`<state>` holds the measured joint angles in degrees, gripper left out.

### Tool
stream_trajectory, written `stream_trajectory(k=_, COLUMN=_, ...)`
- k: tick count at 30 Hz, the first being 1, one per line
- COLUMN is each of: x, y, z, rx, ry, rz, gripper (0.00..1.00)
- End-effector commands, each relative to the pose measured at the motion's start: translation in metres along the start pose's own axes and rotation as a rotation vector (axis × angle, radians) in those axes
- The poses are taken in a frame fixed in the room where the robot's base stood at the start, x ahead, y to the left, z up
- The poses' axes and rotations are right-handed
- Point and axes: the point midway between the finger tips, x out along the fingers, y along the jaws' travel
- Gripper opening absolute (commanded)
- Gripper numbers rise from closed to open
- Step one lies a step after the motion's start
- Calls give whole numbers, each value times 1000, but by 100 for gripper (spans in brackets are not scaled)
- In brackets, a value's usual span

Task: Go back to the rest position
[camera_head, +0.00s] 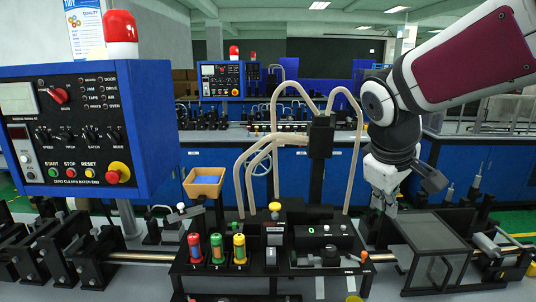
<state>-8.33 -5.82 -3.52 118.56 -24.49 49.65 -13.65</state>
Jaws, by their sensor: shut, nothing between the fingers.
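My gripper (384,207) is at the end of my white and maroon arm, which reaches in from the upper right. It points down, with its fingers together and nothing visible between them. It is just left of and behind a dark box with clear panels (432,240), above the workbench. I cannot tell whether the fingertips touch anything there.
A blue control panel (128,135) with knobs and a red lamp stands at left. Red, green and yellow cylinders (217,249) stand in a black fixture at front centre. Pale hoses (240,180) arch up behind it. A small tan tray (204,183) stands left of them.

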Motion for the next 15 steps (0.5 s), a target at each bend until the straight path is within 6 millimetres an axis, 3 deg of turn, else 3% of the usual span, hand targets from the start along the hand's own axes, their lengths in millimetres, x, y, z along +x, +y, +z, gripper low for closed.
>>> stream_trajectory(k=6, x=-44, y=-38, z=63, rx=248, ry=78, rz=-88, gripper=0)
stream_trajectory(k=15, x=-72, y=-100, z=125, rx=529, ry=165, rz=-204, gripper=0)
